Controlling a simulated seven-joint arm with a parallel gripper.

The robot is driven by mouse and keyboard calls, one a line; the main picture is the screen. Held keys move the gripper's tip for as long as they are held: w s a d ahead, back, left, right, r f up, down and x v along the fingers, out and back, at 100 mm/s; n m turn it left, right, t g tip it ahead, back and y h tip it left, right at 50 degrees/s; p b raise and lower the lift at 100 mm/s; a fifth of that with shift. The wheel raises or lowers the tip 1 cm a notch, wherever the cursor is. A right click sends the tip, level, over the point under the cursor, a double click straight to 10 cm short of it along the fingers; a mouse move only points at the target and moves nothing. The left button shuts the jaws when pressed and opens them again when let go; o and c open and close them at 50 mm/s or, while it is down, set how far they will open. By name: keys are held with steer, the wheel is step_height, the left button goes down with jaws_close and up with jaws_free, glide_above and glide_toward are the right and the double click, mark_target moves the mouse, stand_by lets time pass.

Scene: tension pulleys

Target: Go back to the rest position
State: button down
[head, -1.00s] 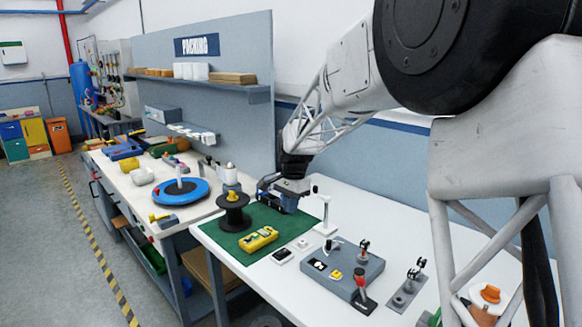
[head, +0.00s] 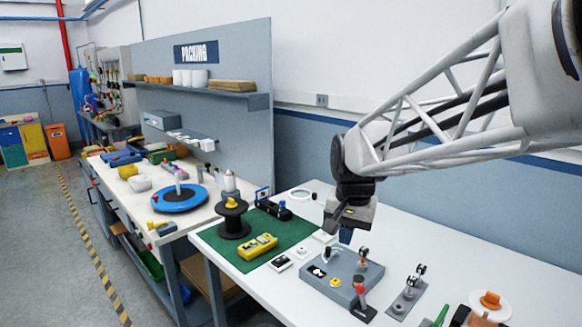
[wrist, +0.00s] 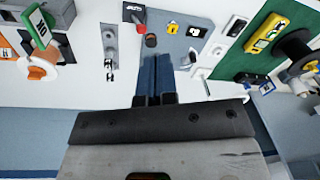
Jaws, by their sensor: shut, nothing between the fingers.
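My gripper (head: 346,236) hangs from the arm above the back of the white table, behind the grey control box (head: 345,275). Its blue fingers (wrist: 156,78) are pressed together in the wrist view, with nothing between them. The fingertips point toward the grey box (wrist: 180,42) and appear apart from it. The arm reaches in from the right in the head view.
A green mat (head: 285,228) carries a yellow device (head: 258,246), a black spool (head: 233,220) and a dark block (head: 273,207). A grey lever plate (head: 407,298) and an orange-topped white part (head: 490,304) stand at the right. The table's back right is clear.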

steer(key=s+d+f+n, duration=0.2)
steer(key=s+d, duration=0.1)
steer(key=s, duration=0.8)
steer(key=s+d+f+n+t, duration=0.1)
steer(key=s+d+f+n, duration=0.1)
steer(key=s, duration=1)
steer(key=shift+s+d+f+h, duration=0.2)
steer(key=shift+d+h, duration=0.1)
steer(key=shift+d, duration=0.55)
steer(key=shift+w, duration=0.15)
